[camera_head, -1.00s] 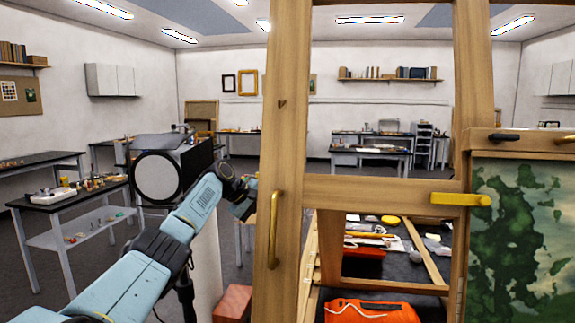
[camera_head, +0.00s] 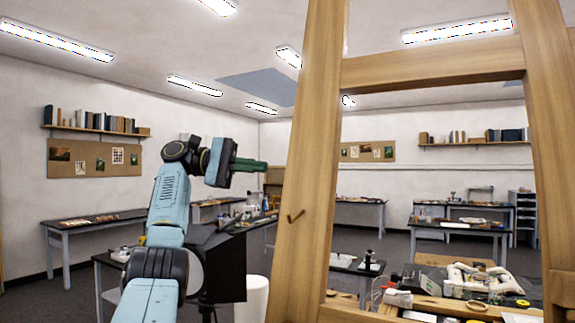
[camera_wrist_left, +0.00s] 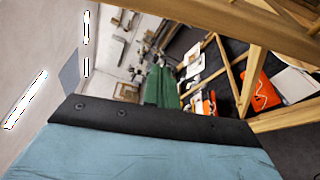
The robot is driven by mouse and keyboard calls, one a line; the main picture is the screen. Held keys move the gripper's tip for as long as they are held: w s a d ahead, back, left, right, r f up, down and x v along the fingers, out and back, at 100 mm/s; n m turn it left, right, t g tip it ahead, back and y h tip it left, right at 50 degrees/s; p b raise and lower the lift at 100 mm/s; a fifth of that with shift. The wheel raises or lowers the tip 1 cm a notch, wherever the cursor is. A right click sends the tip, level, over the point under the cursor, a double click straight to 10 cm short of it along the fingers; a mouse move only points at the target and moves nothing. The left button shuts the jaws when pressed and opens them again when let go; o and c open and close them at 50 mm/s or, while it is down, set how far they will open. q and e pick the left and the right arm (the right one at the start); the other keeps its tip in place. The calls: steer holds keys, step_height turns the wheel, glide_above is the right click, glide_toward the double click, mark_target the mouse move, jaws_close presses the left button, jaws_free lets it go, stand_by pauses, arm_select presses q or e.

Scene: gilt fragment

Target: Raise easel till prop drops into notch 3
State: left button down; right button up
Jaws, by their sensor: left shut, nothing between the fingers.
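The easel is a tall light-wood frame. In the head view its left upright (camera_head: 312,165), a crossbar (camera_head: 430,65) and its right upright fill the right half. A small dark hook sits on the left upright. Wooden bars (camera_wrist_left: 250,78) also show at the upper right of the left wrist view. I cannot make out the prop or the notches. My left gripper (camera_head: 262,165) is shut and empty, left of the left upright and apart from it in the picture, its green fingers pointing right. The fingers also show in the left wrist view (camera_wrist_left: 160,84). My right gripper is out of view.
Behind the easel stands a cluttered table (camera_head: 455,290). Dark-topped benches (camera_head: 90,220) line the left wall, under a pinboard and a bookshelf (camera_head: 95,122). A white cylinder (camera_head: 257,298) stands below my left arm. Orange items (camera_wrist_left: 200,106) lie in the left wrist view.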

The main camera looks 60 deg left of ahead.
mark_target(287, 165)
arm_select(q)
steer(key=w+d, duration=0.1)
steer(key=d, duration=0.1)
steer(key=w+d+b, duration=0.1)
steer(key=w+d, duration=0.2)
steer(key=d, duration=0.2)
steer(key=shift+w+d+b, duration=0.1)
steer(key=shift+w+b, duration=0.2)
steer(key=shift+w, duration=0.1)
steer(key=shift+s+d+r, duration=0.15)
steer(key=shift+s+d, duration=0.05)
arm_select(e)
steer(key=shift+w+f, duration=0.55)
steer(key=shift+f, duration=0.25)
arm_select(q)
steer(key=shift+w, duration=0.1)
